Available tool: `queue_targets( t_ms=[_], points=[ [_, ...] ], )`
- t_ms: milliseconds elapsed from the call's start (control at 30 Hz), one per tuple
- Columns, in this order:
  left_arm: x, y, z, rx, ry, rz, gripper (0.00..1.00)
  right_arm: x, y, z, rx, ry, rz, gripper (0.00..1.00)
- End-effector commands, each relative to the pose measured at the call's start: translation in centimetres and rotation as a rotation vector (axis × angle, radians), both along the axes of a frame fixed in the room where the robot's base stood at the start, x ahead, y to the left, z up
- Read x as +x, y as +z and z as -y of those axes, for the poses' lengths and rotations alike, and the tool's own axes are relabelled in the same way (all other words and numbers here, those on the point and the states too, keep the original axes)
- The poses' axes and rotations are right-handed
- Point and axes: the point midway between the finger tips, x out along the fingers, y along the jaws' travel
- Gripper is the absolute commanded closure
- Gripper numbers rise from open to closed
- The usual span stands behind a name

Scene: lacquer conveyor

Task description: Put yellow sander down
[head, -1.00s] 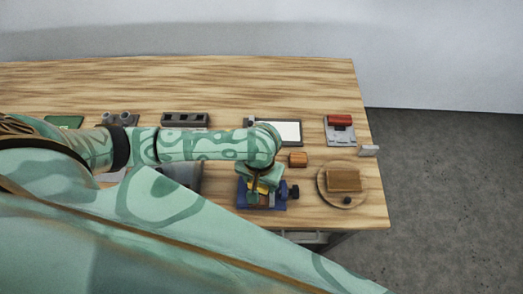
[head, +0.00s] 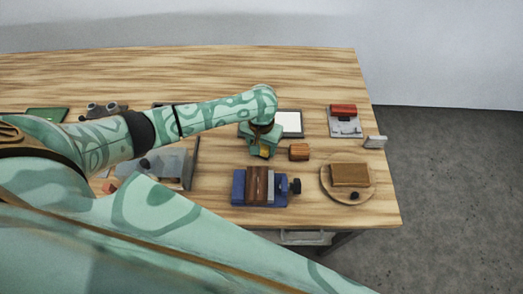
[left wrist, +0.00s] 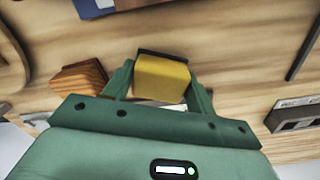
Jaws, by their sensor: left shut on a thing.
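My left gripper (head: 264,149) points down over the wooden table, behind the blue vise. It is shut on the yellow sander (left wrist: 162,78), a small yellow block with a dark edge. The sander sits between both green fingers in the left wrist view; in the head view only a little yellow (head: 264,153) shows under the gripper. I cannot tell whether it touches the table. The blue vise (head: 240,187) has a brown wood piece (head: 258,183) in its jaws. My right gripper is not in view.
A small orange-brown wood block (head: 299,152) lies just right of the gripper. A white-faced panel (head: 289,123) is behind it. A round board (head: 331,190) with a brown block and a red-topped device (head: 344,121) stand at the right. The table's far strip is clear.

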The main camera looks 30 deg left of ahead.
Motion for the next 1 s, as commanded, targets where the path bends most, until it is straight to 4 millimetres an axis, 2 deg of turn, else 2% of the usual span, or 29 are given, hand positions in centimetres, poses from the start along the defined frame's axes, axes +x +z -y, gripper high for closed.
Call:
queue_targets(
  t_ms=[33,100,433,467,533,867,1000],
  points=[
    [-0.1,-1.5,0.0,0.0,0.001,-0.004,0.62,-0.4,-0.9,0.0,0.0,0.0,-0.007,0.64],
    [-0.1,-2.0,0.0,0.001,0.0,-0.003,0.62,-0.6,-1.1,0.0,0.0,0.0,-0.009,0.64],
    [-0.1,-2.0,0.0,0.0,0.0,-0.001,0.62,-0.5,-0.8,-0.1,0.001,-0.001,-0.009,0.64],
    [-0.1,-2.1,0.0,0.001,0.0,-0.001,0.41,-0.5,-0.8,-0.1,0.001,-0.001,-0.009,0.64],
    [-0.1,-2.1,0.0,0.001,0.0,-0.001,0.22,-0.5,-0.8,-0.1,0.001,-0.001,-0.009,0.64],
    [-0.1,-1.8,0.0,0.001,-0.001,0.0,0.22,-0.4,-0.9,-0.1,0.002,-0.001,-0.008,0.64],
    [-0.1,0.6,0.0,0.0,-0.001,0.002,0.22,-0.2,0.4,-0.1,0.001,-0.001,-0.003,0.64]
  ],
)
